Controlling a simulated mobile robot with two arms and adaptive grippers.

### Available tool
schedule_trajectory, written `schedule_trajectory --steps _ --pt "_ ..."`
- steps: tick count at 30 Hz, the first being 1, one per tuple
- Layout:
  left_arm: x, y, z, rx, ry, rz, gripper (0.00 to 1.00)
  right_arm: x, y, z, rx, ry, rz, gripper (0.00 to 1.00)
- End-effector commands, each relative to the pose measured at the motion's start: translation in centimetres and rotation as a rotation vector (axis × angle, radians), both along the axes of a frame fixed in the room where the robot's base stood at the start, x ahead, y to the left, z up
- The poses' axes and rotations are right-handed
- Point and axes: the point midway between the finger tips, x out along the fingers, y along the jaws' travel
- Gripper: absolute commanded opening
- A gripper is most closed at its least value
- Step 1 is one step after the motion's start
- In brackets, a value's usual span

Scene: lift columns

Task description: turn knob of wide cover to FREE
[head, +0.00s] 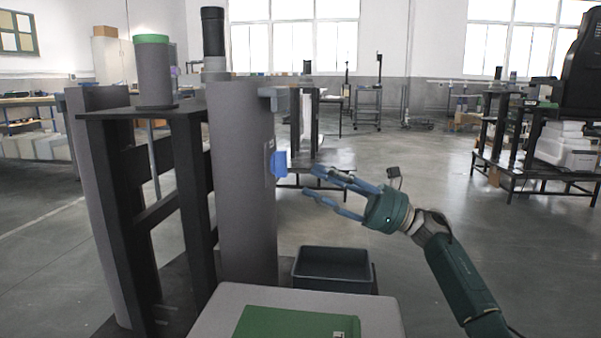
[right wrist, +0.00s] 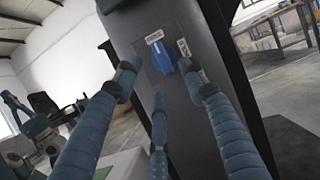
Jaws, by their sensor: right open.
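The wide cover (head: 243,200) is a tall grey curved panel on a dark frame. Its blue knob (head: 279,163) sticks out on the right side. In the right wrist view the knob (right wrist: 162,58) sits on a dark plate, with one small white label above it and another to its right; their lettering is too small to read surely. The knob's long axis points roughly at the upper label. My right gripper (head: 326,186) is open and empty, right of the knob, fingers pointing at it, apart from it. A teal and blue part of my left arm (right wrist: 30,122) shows small in the right wrist view.
A dark open bin (head: 334,252) stands below my right gripper. A light table with a green mat (head: 295,322) is at the front. A green-topped grey cylinder (head: 153,70) stands on the frame at left.

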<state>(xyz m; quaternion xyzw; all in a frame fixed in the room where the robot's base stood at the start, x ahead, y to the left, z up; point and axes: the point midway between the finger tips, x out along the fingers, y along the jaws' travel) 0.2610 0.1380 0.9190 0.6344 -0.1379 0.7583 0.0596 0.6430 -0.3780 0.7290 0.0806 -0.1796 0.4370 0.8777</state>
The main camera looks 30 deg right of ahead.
Motion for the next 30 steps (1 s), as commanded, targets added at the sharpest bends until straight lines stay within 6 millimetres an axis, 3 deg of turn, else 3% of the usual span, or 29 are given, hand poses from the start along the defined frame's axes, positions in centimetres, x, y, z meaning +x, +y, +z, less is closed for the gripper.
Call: schedule_trajectory --steps 3,9,30 --pt "0.0 0.0 0.0 0.0 0.0 0.0 0.0 -1.3 -1.9 -1.0 0.0 0.003 -0.003 0.42" --pt "0.0 0.0 0.0 0.001 0.0 0.0 0.0 -2.6 -3.6 -1.8 0.001 -0.001 -0.002 0.42" --pt "0.0 0.0 0.0 0.001 0.0 0.0 0.0 -2.9 -4.0 -1.9 0.001 -0.002 -0.001 0.42"
